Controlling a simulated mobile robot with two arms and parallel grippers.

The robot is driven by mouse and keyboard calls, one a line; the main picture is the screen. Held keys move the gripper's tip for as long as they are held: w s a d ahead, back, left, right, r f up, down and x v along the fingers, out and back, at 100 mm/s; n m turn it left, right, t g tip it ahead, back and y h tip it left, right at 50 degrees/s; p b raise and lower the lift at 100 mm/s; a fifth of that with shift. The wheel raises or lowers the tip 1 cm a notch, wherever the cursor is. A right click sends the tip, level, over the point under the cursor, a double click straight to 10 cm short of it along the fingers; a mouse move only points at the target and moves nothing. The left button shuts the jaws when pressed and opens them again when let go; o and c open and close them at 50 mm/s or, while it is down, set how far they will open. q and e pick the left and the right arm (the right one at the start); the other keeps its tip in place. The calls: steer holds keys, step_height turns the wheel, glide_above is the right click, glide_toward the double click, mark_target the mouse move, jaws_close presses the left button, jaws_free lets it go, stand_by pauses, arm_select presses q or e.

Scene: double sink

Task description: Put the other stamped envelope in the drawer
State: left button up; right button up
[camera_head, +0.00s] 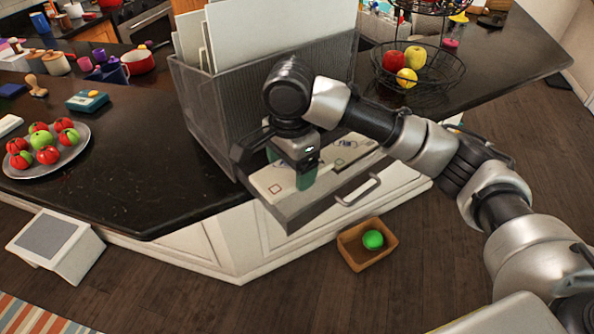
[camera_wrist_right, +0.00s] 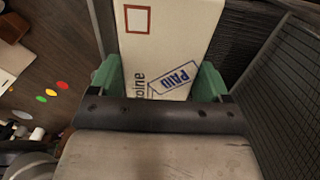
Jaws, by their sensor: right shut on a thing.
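My right gripper (camera_head: 306,178) has its green fingers on both sides of a white envelope (camera_head: 272,184) with a red square, at the left end of the open drawer (camera_head: 320,206). In the right wrist view, this envelope (camera_wrist_right: 165,48) lies between the fingers (camera_wrist_right: 166,82) and shows a blue PAID stamp. In the head view it is at the drawer's level; whether it rests on the bottom is hidden. A second white envelope (camera_head: 352,152) with a red square and blue print lies in the drawer to the right. My left gripper is not in view.
A clear ribbed bin (camera_head: 215,112) holding tall white boards stands on the dark counter behind the drawer. A wire fruit basket (camera_head: 428,84) is to the right. A tray of fruit (camera_head: 74,150) is at left. A box (camera_head: 352,250) with a green ball sits on the floor below.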

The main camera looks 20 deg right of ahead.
steer(key=w+f, duration=0.1)
steer(key=w+d, duration=0.1)
steer(key=shift+w+d+f, duration=0.3)
steer(key=shift+f, duration=0.1)
steer(key=shift+f+p, duration=0.85)
steer(key=shift+f, duration=1.15)
steer(key=o, duration=0.8)
steer(key=shift+f, duration=0.15)
steer(key=shift+o, duration=0.2)
